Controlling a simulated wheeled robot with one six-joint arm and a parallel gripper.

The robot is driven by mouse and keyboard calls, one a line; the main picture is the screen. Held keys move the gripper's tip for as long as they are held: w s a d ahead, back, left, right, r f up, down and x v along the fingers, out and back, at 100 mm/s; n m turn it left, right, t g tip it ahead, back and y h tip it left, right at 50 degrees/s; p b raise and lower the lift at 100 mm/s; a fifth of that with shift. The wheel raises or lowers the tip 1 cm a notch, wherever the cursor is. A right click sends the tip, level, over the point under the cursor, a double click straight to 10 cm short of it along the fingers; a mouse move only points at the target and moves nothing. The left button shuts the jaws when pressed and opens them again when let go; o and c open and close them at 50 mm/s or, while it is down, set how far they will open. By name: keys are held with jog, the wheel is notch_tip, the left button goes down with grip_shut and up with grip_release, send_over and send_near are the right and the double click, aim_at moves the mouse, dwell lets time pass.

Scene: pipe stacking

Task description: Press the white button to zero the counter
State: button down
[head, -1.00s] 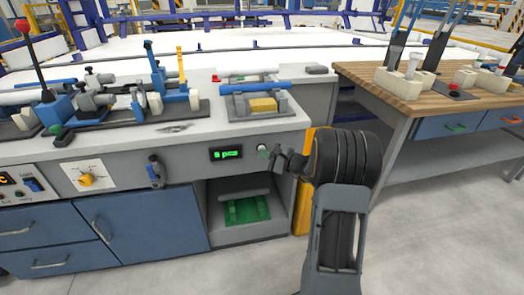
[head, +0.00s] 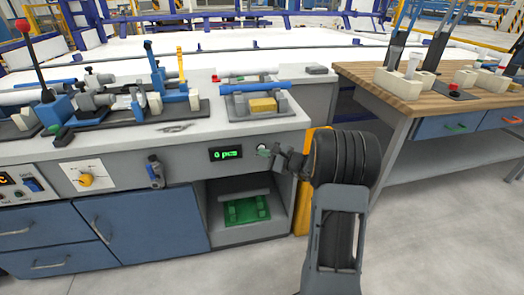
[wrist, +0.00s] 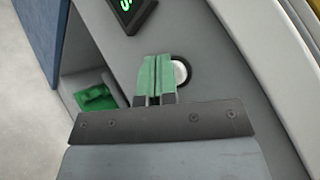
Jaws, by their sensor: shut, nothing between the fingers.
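The white button (wrist: 180,73) sits in a dark round recess in the grey bench front. In the head view the button (head: 262,147) shows just right of the counter display. The counter display (head: 226,154) has green characters that read "0 pcs"; its edge also shows at the top of the wrist view (wrist: 126,8). My gripper (wrist: 154,60) is shut and empty, its green fingertips together just left of the button and overlapping its edge in the wrist view. In the head view my gripper (head: 268,154) is close to the button; I cannot tell if they touch.
An open shelf with a green fixture (head: 246,209) lies below the display. A blue pipe (head: 255,87) rests on a holder on the bench top. A wooden-topped table (head: 420,100) stands to the right. The floor between is clear.

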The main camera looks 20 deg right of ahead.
jog(key=shift+s, duration=0.15)
jog(key=shift+s+a, duration=0.2)
jog(key=shift+s, duration=0.45)
jog(key=shift+s, duration=0.1)
jog(key=shift+s+a+b, duration=0.25)
jog(key=shift+s, duration=0.95)
jog(key=shift+s+a+b, duration=0.2)
jog(key=shift+s, duration=0.95)
